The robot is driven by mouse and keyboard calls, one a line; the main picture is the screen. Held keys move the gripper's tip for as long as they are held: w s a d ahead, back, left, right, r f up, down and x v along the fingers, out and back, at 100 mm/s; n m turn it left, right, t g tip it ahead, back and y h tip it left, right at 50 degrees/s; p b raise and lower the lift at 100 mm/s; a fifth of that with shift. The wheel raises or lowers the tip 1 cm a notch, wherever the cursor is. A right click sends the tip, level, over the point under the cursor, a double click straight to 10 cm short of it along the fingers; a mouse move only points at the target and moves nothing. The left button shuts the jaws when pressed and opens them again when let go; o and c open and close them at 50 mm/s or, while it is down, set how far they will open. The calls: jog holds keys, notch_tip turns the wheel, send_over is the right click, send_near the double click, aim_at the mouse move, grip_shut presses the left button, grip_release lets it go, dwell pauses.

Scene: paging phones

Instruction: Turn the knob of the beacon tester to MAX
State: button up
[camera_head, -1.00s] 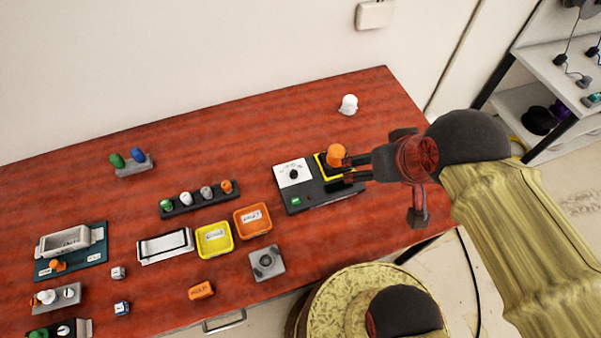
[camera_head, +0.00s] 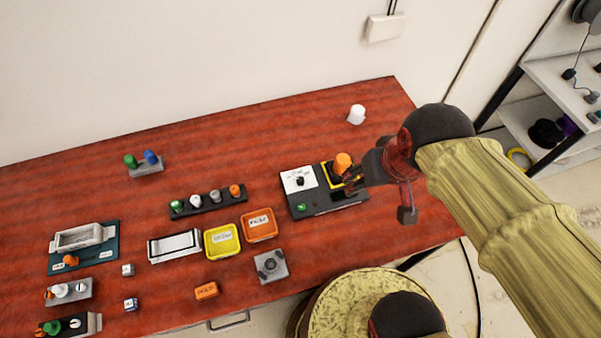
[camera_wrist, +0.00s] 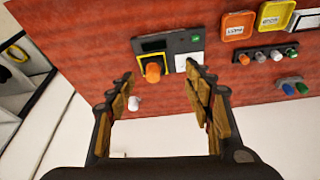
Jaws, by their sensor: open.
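The beacon tester (camera_head: 330,203) is a dark box near the right end of the red table. Its white dial panel (camera_head: 290,188) carries a small black knob (camera_head: 299,181); the knob's setting is too small to read. An orange beacon (camera_head: 343,163) stands in the tester's yellow-edged square. My gripper (camera_head: 350,181) is by the beacon, right of the knob, and holds nothing. In the wrist view my gripper (camera_wrist: 160,74) has its fingers wide apart, with the tester (camera_wrist: 147,32) and orange beacon (camera_wrist: 153,73) beyond. The right finger partly covers the white panel (camera_wrist: 183,60); I cannot make out the knob there.
Left of the tester are an orange tray (camera_head: 259,240), a yellow tray (camera_head: 208,251) and a dark rack (camera_head: 207,208) of coloured caps. A grey block (camera_head: 270,266) lies in front. A white cap-like object (camera_head: 356,114) stands behind, with clear table around it.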

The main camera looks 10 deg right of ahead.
jog(key=w+a+f+n+g+p, duration=0.1)
jog(key=w+f+p, duration=0.1)
jog(key=w+a+f+n+g+p, duration=0.1)
jog(key=w+a+f+p, duration=0.1)
jog(key=w+a+f+n+g+p, duration=0.1)
jog(key=w+a+f+g+p, duration=0.1)
jog(key=shift+w, duration=0.25)
jog(key=c, duration=0.3)
jog(key=n+p, duration=0.5)
jog(key=n, duration=0.9)
send_over(300, 179)
jog(key=f, duration=1.5)
jog(key=shift+s+d+f, duration=0.1)
jog(key=shift+s+f, duration=0.05)
jog(key=shift+s, duration=0.15)
jog(key=shift+w+n, duration=0.25)
jog(key=shift+n, duration=0.95)
jog(key=shift+f, duration=3.85)
jog(key=shift+c, duration=1.4)
grip_shut()
